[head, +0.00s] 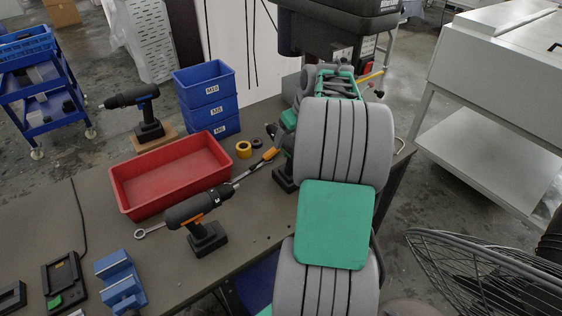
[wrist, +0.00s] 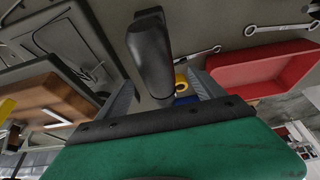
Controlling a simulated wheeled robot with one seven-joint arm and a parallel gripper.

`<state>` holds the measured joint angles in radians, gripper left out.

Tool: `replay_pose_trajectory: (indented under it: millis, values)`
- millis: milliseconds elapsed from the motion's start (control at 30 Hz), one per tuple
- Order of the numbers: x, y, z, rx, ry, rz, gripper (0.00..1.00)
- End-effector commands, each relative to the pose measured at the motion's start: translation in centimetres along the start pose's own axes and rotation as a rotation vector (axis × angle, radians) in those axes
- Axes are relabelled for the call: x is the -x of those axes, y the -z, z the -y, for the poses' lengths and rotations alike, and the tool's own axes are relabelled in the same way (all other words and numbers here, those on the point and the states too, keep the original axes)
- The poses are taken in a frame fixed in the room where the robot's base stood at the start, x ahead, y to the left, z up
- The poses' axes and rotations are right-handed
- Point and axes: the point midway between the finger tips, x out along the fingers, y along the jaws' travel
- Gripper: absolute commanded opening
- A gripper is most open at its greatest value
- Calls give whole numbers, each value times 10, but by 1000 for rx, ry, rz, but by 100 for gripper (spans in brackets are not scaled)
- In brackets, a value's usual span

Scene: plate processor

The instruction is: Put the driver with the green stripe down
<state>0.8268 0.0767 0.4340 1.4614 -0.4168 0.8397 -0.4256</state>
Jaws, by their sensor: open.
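A black driver (head: 284,176) stands upright on the table beside my arm in the head view, partly hidden by the arm; its nose pokes out to the left. In the wrist view a black driver (wrist: 150,55) shows just ahead of my gripper (wrist: 160,82), its body between the two spread grey fingers, with a gap at each side. No green stripe can be made out on it. My gripper is open and holds nothing. In the head view it is mostly hidden behind my arm. A driver with an orange stripe (head: 198,218) and one with a blue stripe (head: 138,108) stand further left.
A red bin (head: 122,191), stacked blue bins (head: 211,112), a yellow tape roll (head: 243,149) and an orange-handled tool (head: 264,160) are on the table (head: 90,215). A blue vise (head: 119,281) is at the front left. A fan (head: 470,265) is at right.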

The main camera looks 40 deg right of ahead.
Motion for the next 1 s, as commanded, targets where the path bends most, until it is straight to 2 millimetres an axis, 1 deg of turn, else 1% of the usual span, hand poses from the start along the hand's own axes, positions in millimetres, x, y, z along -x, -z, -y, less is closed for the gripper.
replay_pose_trajectory:
  millis: [67,267,367,500,567,800,1000]
  values:
    - [-3,-1,-1,-2,0,1,78]
    - [-27,-5,-8,-14,-4,2,78]
    - [-41,-6,-10,-18,-5,3,78]
    - [-67,-7,-11,-15,-4,2,78]
    - [-73,-7,-11,-15,-6,1,78]
    - [-76,-6,-10,-14,-6,0,77]
    - [-76,-6,-10,-13,-6,0,61]
